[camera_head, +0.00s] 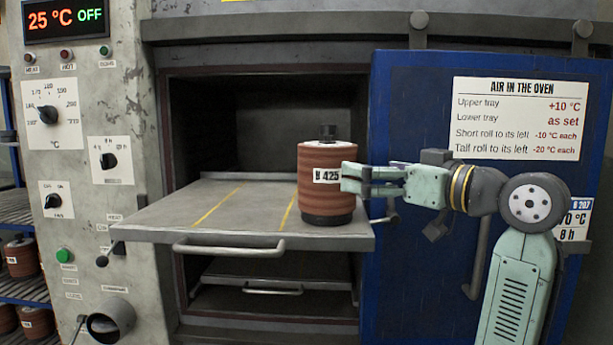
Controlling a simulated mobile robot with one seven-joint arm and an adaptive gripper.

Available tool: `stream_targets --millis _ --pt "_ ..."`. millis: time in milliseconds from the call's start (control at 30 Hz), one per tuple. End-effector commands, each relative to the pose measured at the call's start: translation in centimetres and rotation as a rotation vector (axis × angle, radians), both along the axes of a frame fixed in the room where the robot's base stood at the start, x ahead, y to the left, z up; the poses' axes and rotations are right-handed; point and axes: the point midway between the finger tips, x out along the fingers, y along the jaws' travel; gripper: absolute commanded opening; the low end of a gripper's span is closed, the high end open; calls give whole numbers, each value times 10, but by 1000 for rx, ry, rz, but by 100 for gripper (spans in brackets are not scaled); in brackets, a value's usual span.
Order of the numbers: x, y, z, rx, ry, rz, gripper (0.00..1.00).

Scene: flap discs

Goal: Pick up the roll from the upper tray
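The roll (326,200) is a reddish-brown ribbed cylinder with dark ends, a dark stub on top and a white "425" label. It stands upright at the right side of the pulled-out upper tray (225,205), near its front. My gripper (350,177) comes in level from the right, at the roll's right side. A visible fingertip overlaps the roll's right edge, just right of the label. Any finger behind the roll is hidden. I cannot tell whether the fingers press on the roll.
The lower tray (270,284) is inside the oven below. The open blue door (415,110) is behind my arm on the right. The control panel (75,150) stands at left, with more rolls on a rack (18,290). The upper tray is bare left of the roll, with yellow lines.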

Motion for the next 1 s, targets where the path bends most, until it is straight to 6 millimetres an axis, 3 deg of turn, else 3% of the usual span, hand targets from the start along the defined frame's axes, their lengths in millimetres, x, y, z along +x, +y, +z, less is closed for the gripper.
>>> stream_targets --millis 267,1000 --pt "3 -1 2 -5 8 0 100" --pt "68 68 1 -4 7 0 100"
